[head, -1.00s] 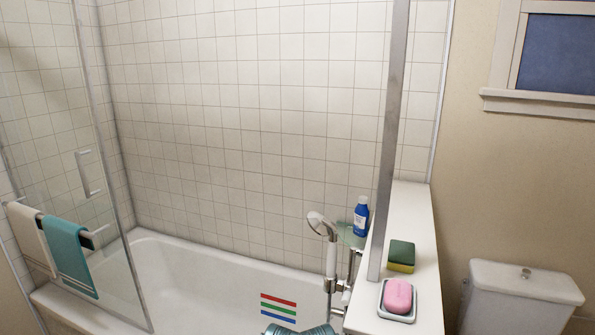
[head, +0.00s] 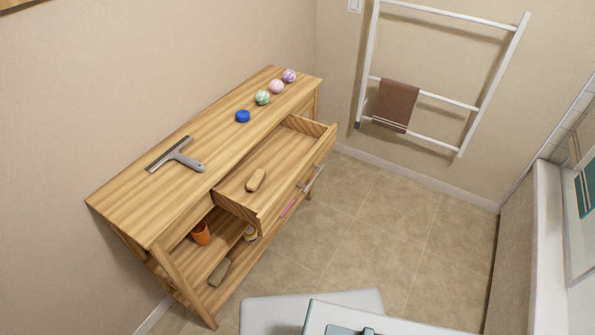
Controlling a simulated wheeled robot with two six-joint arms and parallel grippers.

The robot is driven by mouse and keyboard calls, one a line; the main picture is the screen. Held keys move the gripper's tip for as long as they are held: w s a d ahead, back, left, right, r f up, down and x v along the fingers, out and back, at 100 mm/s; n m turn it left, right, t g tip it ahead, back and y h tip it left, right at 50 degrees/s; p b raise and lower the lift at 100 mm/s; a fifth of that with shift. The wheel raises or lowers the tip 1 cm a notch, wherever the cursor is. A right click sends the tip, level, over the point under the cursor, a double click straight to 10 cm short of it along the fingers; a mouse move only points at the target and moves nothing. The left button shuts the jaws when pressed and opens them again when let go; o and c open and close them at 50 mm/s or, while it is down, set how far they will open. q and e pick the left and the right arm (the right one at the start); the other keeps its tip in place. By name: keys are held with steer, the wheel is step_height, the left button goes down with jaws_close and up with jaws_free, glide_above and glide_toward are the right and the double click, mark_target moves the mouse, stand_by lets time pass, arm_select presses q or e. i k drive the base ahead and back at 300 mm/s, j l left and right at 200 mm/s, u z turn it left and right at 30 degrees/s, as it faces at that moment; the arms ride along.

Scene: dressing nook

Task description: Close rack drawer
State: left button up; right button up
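The wooden rack (head: 215,135) stands against the wall at the left in the head view. Its drawer (head: 285,160) is pulled out toward the room, with its inside showing. A grey bar handle (head: 312,178) is on the drawer's front. A small tan wooden item (head: 256,180), perhaps a brush, lies in the drawer. Neither of my grippers shows in the head view.
An orange cup (head: 200,234) and other small things sit on a lower shelf. Tiled floor (head: 380,220) before the drawer is clear. A towel ladder (head: 440,97) leans at the back.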

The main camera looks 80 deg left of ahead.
mark_target(290, 154)
steer(key=u, duration=2.8)
steer(key=i+j+u, duration=0.1)
steer(key=j, duration=0.3)
steer(key=i+j, duration=0.1)
steer(key=j, duration=0.25)
steer(key=u, duration=0.05)
